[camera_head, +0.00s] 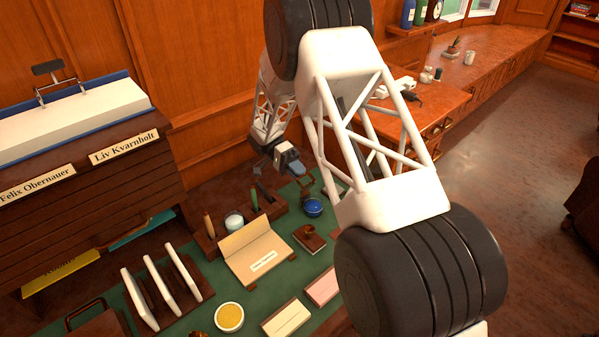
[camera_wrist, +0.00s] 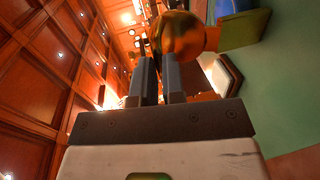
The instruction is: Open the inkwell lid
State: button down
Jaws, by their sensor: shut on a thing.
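The inkwell (camera_head: 313,208) stands on the green desk mat, round, with a blue inside showing from above. A small brass-brown piece that looks like its lid (camera_head: 305,184) stands up at its back edge, under my fingertips. My gripper (camera_head: 299,173) reaches down to it from the upper left. In the wrist view, my two dark fingers (camera_wrist: 160,62) are close together at a shiny, rounded brass piece (camera_wrist: 180,36), which appears to be the lid. The exact contact of the fingertips is hidden.
A wooden pen rack (camera_head: 270,205) and a white jar (camera_head: 234,221) stand left of the inkwell. A stamp (camera_head: 309,238), a cream folder (camera_head: 255,252) and a yellow round tin (camera_head: 229,317) lie nearer. Wood panelling rises behind. Some mat between items is bare.

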dwell(0.3)
jog(key=c, duration=1.2)
grip_release()
jog(key=shift+r, duration=1.5)
jog(key=shift+r, duration=0.25)
jog(key=s+d, duration=0.2)
jog(key=s, duration=0.5)
jog(key=s+d+r, duration=0.1)
jog(key=s+d, duration=0.2)
jog(key=s, duration=0.5)
jog(key=shift+r, duration=0.25)
jog(key=shift+s, duration=0.1)
